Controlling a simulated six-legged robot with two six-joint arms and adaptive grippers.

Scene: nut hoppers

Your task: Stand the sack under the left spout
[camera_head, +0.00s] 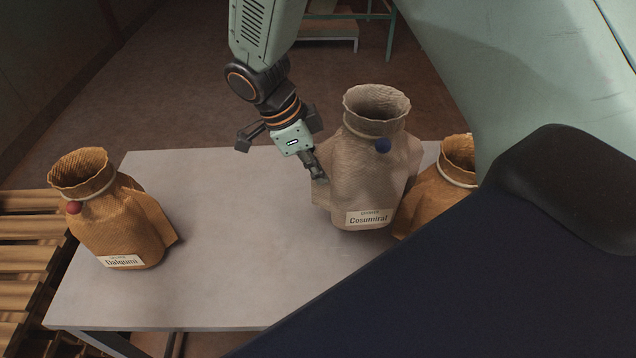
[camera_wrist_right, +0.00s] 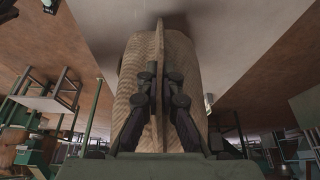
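In the right wrist view the fingers (camera_wrist_right: 160,100) close from both sides on a thin upright fin of the sack (camera_wrist_right: 190,70). Whether the sack's base touches the table cannot be told. My left gripper is not in view. No spout can be made out in either view.
Another tan sack (camera_head: 435,195) is partly hidden at right. A slatted roller conveyor (camera_head: 25,260) lies left. The table's middle is clear.

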